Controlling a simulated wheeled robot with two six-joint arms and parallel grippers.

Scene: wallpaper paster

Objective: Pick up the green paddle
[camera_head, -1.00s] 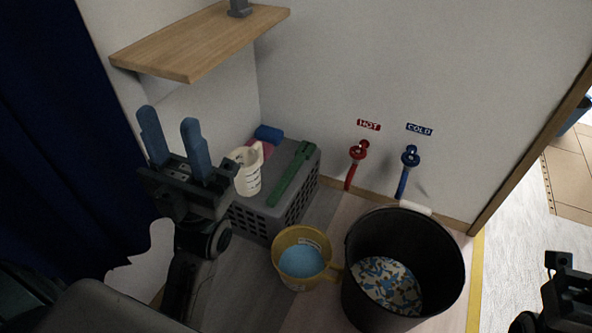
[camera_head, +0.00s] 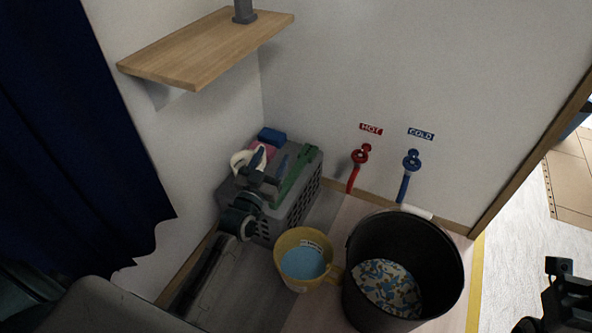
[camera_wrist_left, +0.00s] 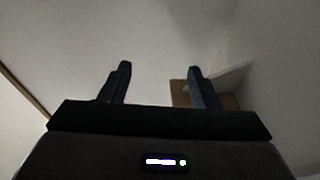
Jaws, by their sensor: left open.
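The green paddle (camera_head: 298,168) lies on top of the grey crate (camera_head: 310,200) against the back wall, its long shape slanting toward the back right. My left gripper (camera_head: 270,164) is open over the crate, just left of the paddle, with one finger close beside it. I cannot tell whether they touch. In the left wrist view, the open fingers (camera_wrist_left: 160,85) have nothing between them. They point toward the pale wall, and the paddle is not visible there. Part of my right gripper (camera_head: 568,290) shows dark at the lower right edge; its fingers are unclear.
A white jug (camera_head: 241,159), a pink item (camera_head: 264,151) and a blue item (camera_head: 272,136) sit on the crate. A yellow bucket (camera_head: 290,240) and a large black bucket (camera_head: 448,270) stand in front. A wooden shelf (camera_head: 200,50) overhangs at upper left. Hot and cold taps are on the wall.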

